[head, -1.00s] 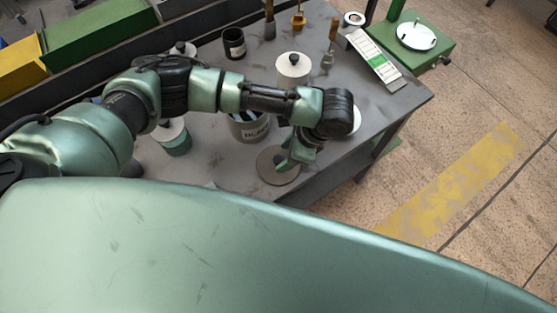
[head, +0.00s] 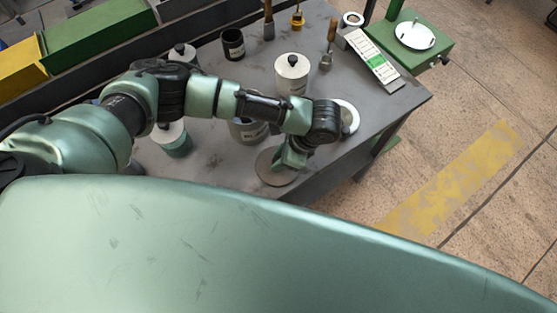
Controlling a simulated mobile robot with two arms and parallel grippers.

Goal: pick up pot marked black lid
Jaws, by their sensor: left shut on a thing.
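A flat grey-beige round lid (head: 272,178) is at the table's front edge, by the pot. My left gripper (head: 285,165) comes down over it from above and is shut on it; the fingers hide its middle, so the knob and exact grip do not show. I cannot tell whether the lid touches the table. The grey pot (head: 246,136) with dark lettering stands just behind and left, its top mostly hidden by my left forearm. My right gripper is not in view.
A white disc (head: 350,117) lies right of my wrist.

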